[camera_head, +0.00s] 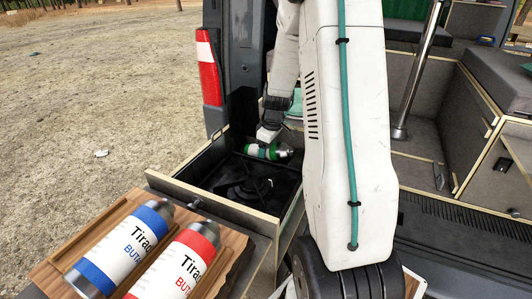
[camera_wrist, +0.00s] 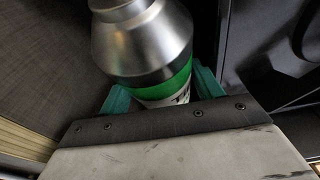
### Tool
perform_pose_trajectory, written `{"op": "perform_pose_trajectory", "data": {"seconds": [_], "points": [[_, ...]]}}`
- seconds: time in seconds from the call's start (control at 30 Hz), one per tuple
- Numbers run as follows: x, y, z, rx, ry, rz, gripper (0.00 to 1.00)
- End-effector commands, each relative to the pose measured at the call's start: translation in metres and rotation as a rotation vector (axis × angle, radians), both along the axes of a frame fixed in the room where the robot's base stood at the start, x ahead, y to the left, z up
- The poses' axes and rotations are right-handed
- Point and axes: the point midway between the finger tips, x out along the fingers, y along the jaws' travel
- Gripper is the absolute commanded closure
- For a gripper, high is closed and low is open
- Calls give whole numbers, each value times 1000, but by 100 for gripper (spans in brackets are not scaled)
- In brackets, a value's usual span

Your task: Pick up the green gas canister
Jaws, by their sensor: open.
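The green gas canister (camera_head: 262,151) lies in the open drawer at the van's rear, below my gripper (camera_head: 268,140). It has a green and white body and a bare metal top. In the wrist view the canister's metal shoulder and green band (camera_wrist: 172,88) fill the upper middle. My gripper's teal fingers (camera_wrist: 160,92) are open and stand on either side of the canister's body. The palm edge hides the lower part of the canister. I cannot tell whether the fingers touch it.
The drawer (camera_head: 225,205) has thin wooden walls around the canister and holds a black bag (camera_head: 245,185). A blue-banded canister (camera_head: 125,248) and a red-banded canister (camera_head: 180,262) lie on a wooden board (camera_head: 65,250) in front. The van's rear pillar stands close behind.

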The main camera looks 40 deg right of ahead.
Motion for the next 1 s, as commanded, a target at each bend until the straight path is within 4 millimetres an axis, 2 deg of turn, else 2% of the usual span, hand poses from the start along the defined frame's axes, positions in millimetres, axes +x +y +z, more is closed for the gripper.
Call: {"op": "perform_pose_trajectory", "data": {"seconds": [0.17,0.2,0.3,0.4,0.63,0.77,1.0], "points": [[0,0,0,0,0,0,35],[0,0,0,0,0,0,40],[0,0,0,0,0,0,68],[0,0,0,-1,-1,0,78],[0,-1,2,-1,-2,-1,78],[1,-1,9,-1,-2,-1,78],[1,-1,46,-3,-5,-1,78]]}}
